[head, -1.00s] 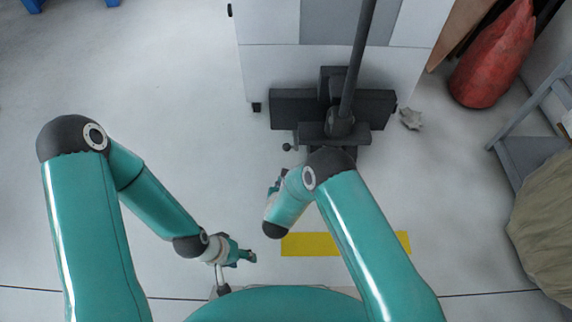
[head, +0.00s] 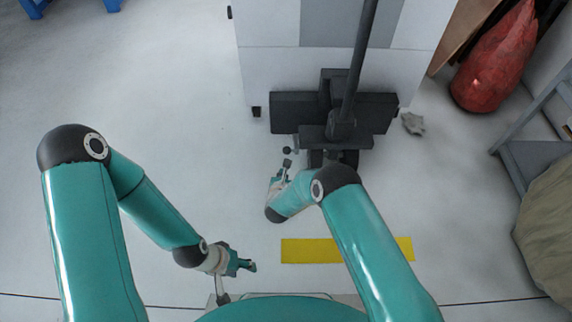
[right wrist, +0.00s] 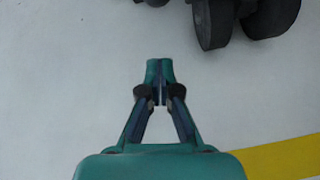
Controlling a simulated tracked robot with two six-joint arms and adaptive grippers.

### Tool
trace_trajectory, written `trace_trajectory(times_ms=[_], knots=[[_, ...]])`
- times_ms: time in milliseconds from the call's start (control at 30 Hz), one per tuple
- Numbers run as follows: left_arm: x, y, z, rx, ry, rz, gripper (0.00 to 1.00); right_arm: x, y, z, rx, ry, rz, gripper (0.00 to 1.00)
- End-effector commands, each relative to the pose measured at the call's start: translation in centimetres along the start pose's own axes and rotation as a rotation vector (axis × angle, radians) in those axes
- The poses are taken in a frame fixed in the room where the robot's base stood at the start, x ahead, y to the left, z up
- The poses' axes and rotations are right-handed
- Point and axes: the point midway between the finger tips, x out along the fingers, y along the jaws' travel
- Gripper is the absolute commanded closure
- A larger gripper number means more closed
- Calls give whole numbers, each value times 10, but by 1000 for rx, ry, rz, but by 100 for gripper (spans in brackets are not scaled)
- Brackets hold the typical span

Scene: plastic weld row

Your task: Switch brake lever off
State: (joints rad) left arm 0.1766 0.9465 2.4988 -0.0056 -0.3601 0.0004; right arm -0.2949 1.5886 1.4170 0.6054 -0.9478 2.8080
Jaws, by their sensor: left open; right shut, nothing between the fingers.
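A small lever with a round black knob (head: 286,150) sticks out to the left, low on the dark grey machine base (head: 290,112); I take it for the brake lever. My right gripper (head: 287,164) is just below the knob in the head view, with a small gap between them in the picture; I cannot tell the depth. In the right wrist view its fingers (right wrist: 160,72) are shut together and empty, over bare floor. A dark piece at the top edge there is cut off. My left gripper (head: 250,266) is open and empty, low over the floor.
Dark wheels (right wrist: 213,22) show at the top right of the wrist view. A tall dark pole (head: 361,60) rises from the base before a white cabinet (head: 270,65). A yellow floor stripe (head: 312,250) lies below. A red sack (head: 492,75) stands right.

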Motion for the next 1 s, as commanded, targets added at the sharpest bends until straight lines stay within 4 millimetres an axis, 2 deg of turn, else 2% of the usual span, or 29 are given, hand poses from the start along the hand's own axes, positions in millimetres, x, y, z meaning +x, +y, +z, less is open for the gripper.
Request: trace_trajectory(times_ms=[67,100,200,400,1000], knots=[[10,-4,0,0,0,0,48,18,-1,-4,2,-2,-2,100],[9,-3,0,0,0,0,48,18,0,8,4,-5,-1,100],[10,-4,0,0,0,0,48,20,0,23,2,-3,0,100],[12,-4,0,0,0,0,48,23,-1,37,1,1,-1,100],[9,-3,0,0,0,0,48,22,-4,44,2,19,-9,100]])
